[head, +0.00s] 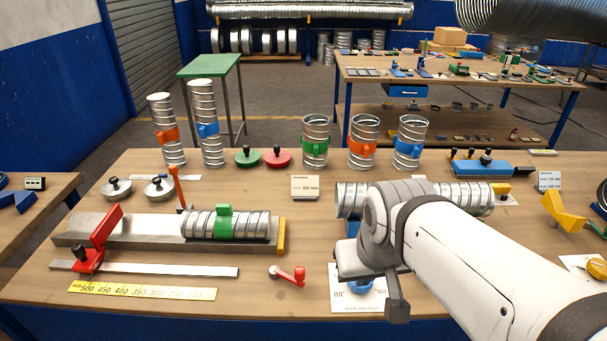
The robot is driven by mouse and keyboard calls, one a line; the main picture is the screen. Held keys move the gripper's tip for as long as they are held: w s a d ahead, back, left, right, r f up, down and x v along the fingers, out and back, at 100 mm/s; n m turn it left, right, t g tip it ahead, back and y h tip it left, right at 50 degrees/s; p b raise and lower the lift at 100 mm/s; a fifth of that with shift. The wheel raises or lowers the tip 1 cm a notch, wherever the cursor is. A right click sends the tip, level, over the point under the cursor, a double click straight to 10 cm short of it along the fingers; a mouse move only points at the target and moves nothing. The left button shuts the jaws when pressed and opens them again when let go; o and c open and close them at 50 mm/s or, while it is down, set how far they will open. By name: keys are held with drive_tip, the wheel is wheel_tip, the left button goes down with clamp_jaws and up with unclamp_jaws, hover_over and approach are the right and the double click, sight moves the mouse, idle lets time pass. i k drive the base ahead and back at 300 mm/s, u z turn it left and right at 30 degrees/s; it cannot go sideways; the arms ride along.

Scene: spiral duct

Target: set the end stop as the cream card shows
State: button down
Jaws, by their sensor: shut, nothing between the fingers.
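The red end stop (96,240) with a black knob stands at the left, its foot on a flat metal bar (170,269) and its upper part by the grey bed. The foot is near the 500 end of the yellow scale (142,291). The cream card (305,187) stands upright at the middle of the bench; its large figure looks like 350 mm, but the print is small. My gripper (396,308) is shut and empty, over the front of the bench right of centre, well right of the end stop. My arm hides part of the bench.
A spiral duct with a green clamp (224,221) lies on the bed against a yellow end plate (281,236). A red-handled crank (290,275) lies between bed and gripper. A white sheet (343,299) lies under my gripper. Several upright ducts stand at the back.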

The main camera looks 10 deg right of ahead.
sight(89, 259)
drive_tip(key=u, duration=1.65)
drive_tip(key=i, duration=1.05)
drive_tip(key=z, duration=0.1)
